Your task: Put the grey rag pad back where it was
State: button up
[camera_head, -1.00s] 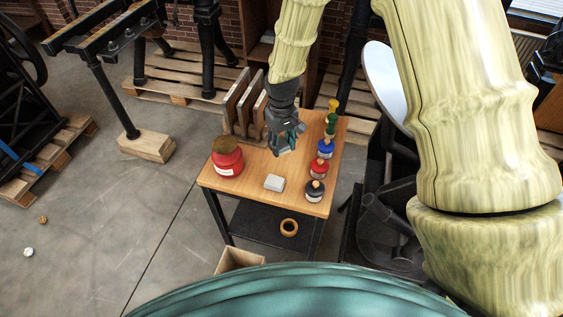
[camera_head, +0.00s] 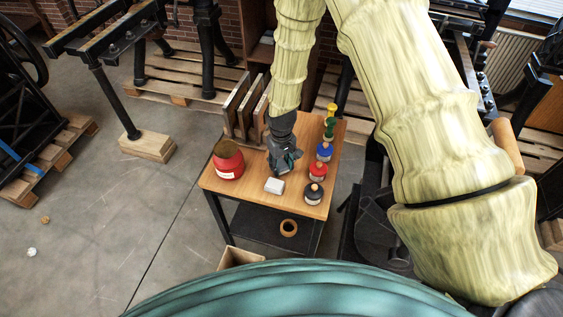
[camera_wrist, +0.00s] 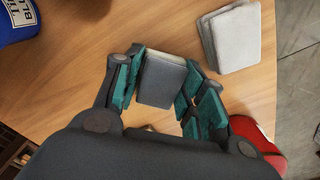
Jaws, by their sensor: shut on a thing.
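The grey rag pad (camera_wrist: 162,80) is between the teal fingers of my gripper (camera_wrist: 165,94) in the wrist view. Its face is dark grey with a paler edge at the top. My gripper is shut on it. In the head view my gripper (camera_head: 284,165) points down low over the wooden table (camera_head: 240,190), and the held pad is hard to make out there. I cannot tell whether the pad touches the tabletop. A separate pale grey-white pad stack (camera_wrist: 232,38) lies to the right in the wrist view; it also shows just in front of my gripper in the head view (camera_head: 274,186).
A red pot (camera_head: 229,162) stands left of my gripper. Blue-labelled (camera_head: 324,152), red (camera_head: 318,172) and black (camera_head: 314,194) ink jars line the right side, with a green-and-yellow item (camera_head: 330,122) behind. Wooden boards (camera_head: 240,105) stand at the back. The table's front left is clear.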

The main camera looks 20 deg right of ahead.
aim_at(281, 164)
jog(key=shift+f, duration=0.2)
jog(key=o, duration=0.9)
jog(key=shift+r, duration=0.1)
notch_tip(281, 164, up, 12)
jog(key=b, duration=0.3)
dwell(0.3)
